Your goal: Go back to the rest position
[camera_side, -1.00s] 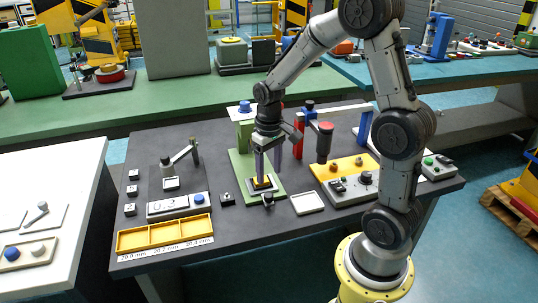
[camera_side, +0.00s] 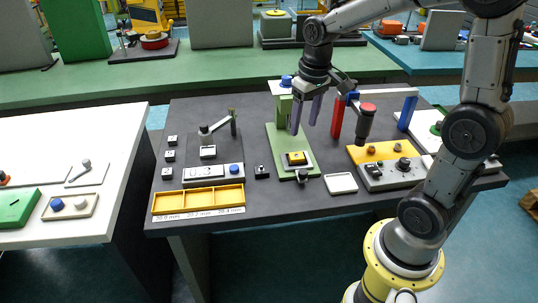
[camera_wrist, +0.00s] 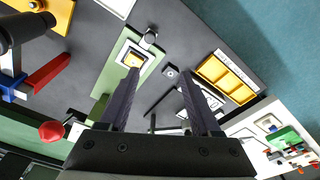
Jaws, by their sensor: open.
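My gripper (camera_side: 305,114) is open and empty, raised above the green base plate (camera_side: 278,149) of the gate mechanism in the side view. In the wrist view its two dark fingers (camera_wrist: 160,100) stand apart with nothing between the tips. The yellow block (camera_side: 296,158) sits in its dark holder at the front of the green plate, below and apart from the fingers; it also shows in the wrist view (camera_wrist: 132,60).
A yellow three-compartment tray (camera_side: 198,201) lies at the table's front left. A white tray (camera_side: 341,183) lies right of the green plate. A red post (camera_side: 337,117), a dark cylinder with red top (camera_side: 366,122) and a blue arch (camera_side: 408,111) stand to the right.

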